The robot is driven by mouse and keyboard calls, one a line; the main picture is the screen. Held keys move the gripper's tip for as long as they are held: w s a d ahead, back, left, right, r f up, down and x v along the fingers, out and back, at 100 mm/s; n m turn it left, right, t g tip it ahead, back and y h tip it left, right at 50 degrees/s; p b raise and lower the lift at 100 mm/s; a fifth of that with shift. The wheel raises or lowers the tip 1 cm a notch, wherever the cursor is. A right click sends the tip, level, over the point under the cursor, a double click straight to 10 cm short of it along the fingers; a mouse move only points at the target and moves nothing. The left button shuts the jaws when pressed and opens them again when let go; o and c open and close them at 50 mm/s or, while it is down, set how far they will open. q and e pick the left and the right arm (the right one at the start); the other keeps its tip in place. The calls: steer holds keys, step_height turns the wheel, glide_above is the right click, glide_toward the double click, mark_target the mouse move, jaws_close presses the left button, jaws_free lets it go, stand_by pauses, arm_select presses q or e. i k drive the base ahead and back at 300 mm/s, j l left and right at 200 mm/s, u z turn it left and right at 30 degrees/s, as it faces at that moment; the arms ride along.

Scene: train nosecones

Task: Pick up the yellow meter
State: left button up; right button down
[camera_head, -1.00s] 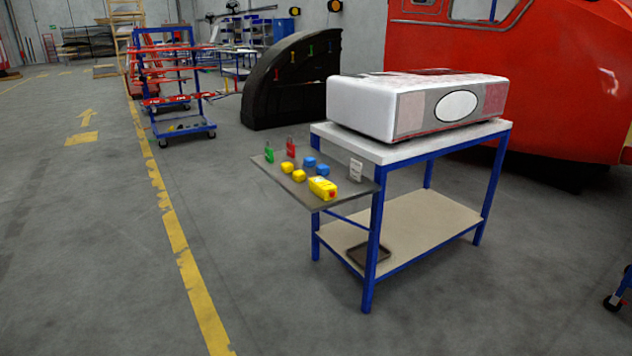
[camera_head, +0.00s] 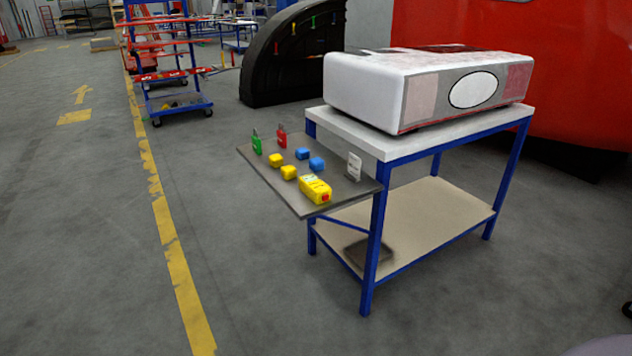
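The yellow meter (camera_head: 315,188) is a small yellow box with a red end. It lies on the grey side shelf (camera_head: 290,197) at the left of the workbench, near the shelf's front edge. Neither of my grippers shows in the head view.
Two yellow blocks, two blue blocks (camera_head: 317,164), a green padlock (camera_head: 257,143), a red padlock (camera_head: 281,137) and a white tag share the shelf. A large white nosecone part (camera_head: 430,88) rests on the blue-legged workbench (camera_head: 400,150). Floor to the left and front is clear.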

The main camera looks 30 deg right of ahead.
mark_target(311, 184)
steer(key=i+l, duration=0.1)
steer(key=l, duration=0.3)
steer(key=i+l, duration=0.15)
steer(key=l, duration=0.2)
steer(key=i+l+u, duration=0.1)
steer(key=l, duration=0.3)
steer(key=i+l, duration=0.1)
steer(key=l, duration=0.3)
steer(key=l+u, duration=0.15)
steer(key=l, duration=2.2)
